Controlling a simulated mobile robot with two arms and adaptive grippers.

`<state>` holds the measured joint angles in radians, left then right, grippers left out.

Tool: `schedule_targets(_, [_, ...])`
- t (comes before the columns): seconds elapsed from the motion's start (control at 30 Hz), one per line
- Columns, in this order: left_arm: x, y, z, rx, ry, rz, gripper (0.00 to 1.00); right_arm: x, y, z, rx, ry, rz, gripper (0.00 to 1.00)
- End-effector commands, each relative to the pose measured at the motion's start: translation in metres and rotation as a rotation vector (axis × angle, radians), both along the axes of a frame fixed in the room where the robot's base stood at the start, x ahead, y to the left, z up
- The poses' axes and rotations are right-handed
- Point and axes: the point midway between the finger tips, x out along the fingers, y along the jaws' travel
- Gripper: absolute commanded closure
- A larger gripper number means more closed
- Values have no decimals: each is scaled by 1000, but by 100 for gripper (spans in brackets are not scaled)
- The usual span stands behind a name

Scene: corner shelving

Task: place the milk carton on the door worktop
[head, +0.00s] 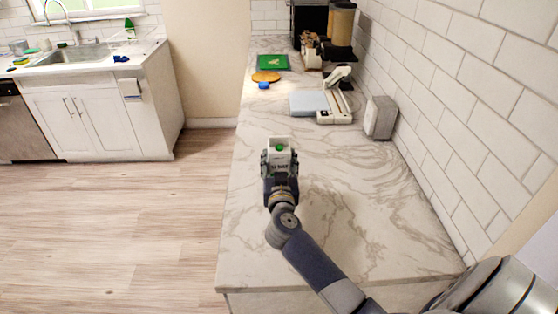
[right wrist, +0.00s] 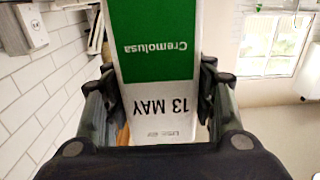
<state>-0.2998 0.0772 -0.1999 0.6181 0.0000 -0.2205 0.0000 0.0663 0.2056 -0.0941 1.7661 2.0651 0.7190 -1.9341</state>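The milk carton (head: 280,144) is white with a green cap, and its cap end faces up in the head view. In the right wrist view the carton (right wrist: 158,40) shows a green panel and the print "13 MAY", upside down in that picture. My right gripper (head: 279,162) is shut on it, with a finger on each side of the carton in the right wrist view (right wrist: 160,92). The carton is over the left part of the marble worktop (head: 335,240). I cannot tell whether its base touches the surface. My left gripper is not in view.
A grey box (head: 381,117) stands by the tiled wall. A white device with a pale blue plate (head: 309,103), a round orange board (head: 266,77) and a green board (head: 272,62) lie farther back. The near worktop is clear. A sink counter (head: 90,65) stands across the floor.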

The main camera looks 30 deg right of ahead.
Motion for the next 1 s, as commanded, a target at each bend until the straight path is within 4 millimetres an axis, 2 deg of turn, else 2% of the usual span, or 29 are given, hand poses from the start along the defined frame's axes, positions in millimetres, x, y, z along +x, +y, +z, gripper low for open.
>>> schedule_targets(0.03, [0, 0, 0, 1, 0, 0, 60, 0, 0, -1, 0, 2, 0, 40])
schedule_targets(0.1, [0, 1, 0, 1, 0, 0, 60, 0, 0, -1, 0, 2, 0, 29])
schedule_targets(0.53, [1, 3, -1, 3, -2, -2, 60, -3, 2, 2, 1, 1, 1, 29])
schedule_targets(0.67, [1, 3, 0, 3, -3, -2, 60, -19, 12, 0, 1, 4, 3, 29])
schedule_targets(1.0, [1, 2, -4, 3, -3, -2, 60, -80, 49, 0, 3, 3, 1, 29])
